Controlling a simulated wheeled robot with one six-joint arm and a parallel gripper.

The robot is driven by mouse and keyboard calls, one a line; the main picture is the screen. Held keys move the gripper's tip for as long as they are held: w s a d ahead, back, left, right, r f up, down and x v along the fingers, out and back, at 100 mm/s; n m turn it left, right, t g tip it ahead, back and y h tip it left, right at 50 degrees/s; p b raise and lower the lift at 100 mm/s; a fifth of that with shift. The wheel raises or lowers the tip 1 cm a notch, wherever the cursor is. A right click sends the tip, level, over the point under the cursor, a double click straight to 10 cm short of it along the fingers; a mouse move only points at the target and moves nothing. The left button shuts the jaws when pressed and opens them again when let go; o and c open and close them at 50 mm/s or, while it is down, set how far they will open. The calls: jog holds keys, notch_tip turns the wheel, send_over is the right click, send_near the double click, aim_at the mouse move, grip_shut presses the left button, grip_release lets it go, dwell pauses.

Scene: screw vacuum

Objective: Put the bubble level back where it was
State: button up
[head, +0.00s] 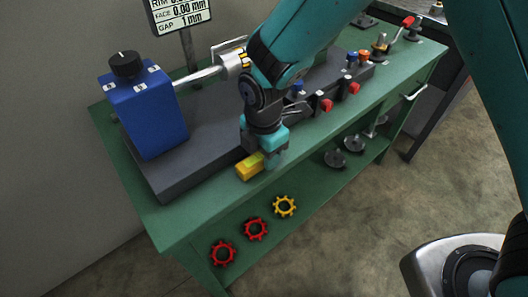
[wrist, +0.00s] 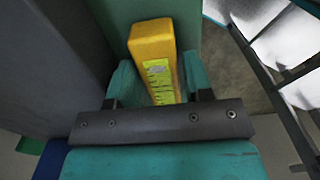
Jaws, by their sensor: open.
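The yellow bubble level (head: 249,167) lies at the front edge of the green bench, beside the dark grey base plate. In the wrist view the level (wrist: 152,40) is a yellow block with a yellow-green vial window, seen against the green bench top. My gripper (head: 265,156) is down at the level and hides part of it in the head view. In the wrist view my gripper (wrist: 158,78) is open, with one teal finger on each side of the level's near end. Whether the fingers touch it I cannot tell.
The dark grey base plate (head: 164,180) carries a blue box (head: 145,112) with a black knob and shaft parts. Red and yellow toothed rings (head: 255,229) lie on the lower shelf. A readout sign (head: 180,14) stands behind. Open floor lies at the front right.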

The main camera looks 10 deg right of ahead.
notch_tip(320, 180, up, 12)
jog(key=s+d+r+m+y, duration=0.2)
jog(key=s+d+r+m, duration=0.2)
jog(key=s+m, duration=0.4)
jog(key=s+d+r+m+y, duration=0.2)
jog(key=s+d+r+m, duration=0.3)
jog(key=s+m, duration=0.4)
jog(key=shift+d+m, duration=0.4)
jog(key=shift+d, duration=0.5)
jog(key=shift+r, duration=0.2)
notch_tip(320, 180, up, 4)
jog(key=p, duration=0.4)
